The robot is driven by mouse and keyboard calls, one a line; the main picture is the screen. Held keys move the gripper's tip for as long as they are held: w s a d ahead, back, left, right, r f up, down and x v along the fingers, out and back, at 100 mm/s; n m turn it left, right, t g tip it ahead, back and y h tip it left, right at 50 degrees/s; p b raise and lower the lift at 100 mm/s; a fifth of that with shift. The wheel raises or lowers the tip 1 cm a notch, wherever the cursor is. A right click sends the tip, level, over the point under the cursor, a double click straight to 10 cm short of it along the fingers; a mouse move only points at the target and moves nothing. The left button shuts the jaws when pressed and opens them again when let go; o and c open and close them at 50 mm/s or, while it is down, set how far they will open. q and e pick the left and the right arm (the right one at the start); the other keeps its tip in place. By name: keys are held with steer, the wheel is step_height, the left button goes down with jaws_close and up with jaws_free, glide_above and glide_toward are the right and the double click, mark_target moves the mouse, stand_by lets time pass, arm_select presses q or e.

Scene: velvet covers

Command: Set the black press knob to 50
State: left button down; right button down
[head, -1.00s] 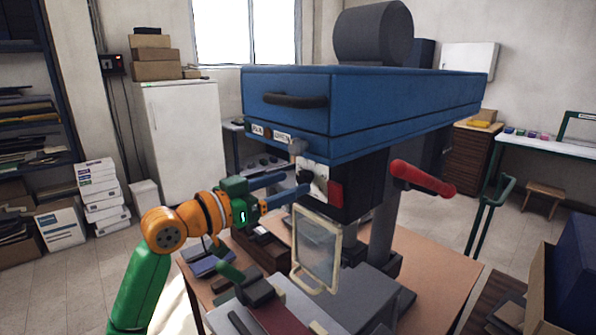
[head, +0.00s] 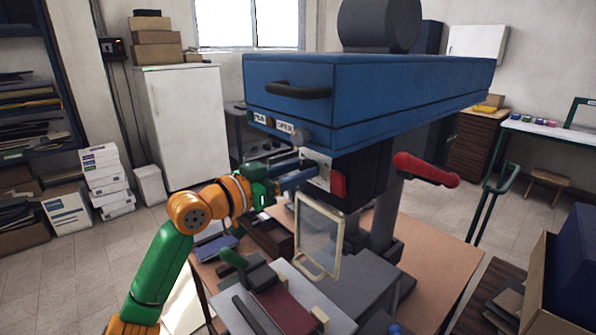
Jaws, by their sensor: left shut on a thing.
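The press is a big blue machine (head: 400,100) with a dark block below it. Its pale dial plate (head: 323,168) is on the front of the block, beside a red box (head: 338,186). My left gripper (head: 306,177) reaches in from the left with its blue fingers at the dial plate. It is shut on the black knob, which is mostly hidden by the fingers. The scale marks and the knob's setting are too small to read. My right gripper is not in view.
A clear framed guard (head: 318,235) hangs just below the gripper. A red-handled lever (head: 425,169) sticks out at the right. The wooden table (head: 445,245) holds a grey base, a vice-like tool (head: 262,275) and small boxes. A white fridge (head: 184,125) stands behind.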

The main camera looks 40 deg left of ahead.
arm_select(q)
steer(key=m+b, duration=0.8)
steer(key=m, duration=0.5)
steer(key=shift+a+m+b, duration=0.1)
steer(key=shift+m+b, duration=0.25)
steer(key=shift+m, duration=0.05)
steer(key=m+b, duration=0.1)
steer(key=m, duration=0.2)
steer(key=shift+r+m, duration=0.1)
steer(key=shift+m, duration=0.2)
steer(key=m+b, duration=0.1)
steer(key=m, duration=0.3)
steer(key=shift+r, duration=0.1)
steer(key=m, duration=0.4)
steer(key=shift+r+m+b, duration=0.15)
steer(key=shift+m+b, duration=0.15)
steer(key=shift+m, duration=1.8)
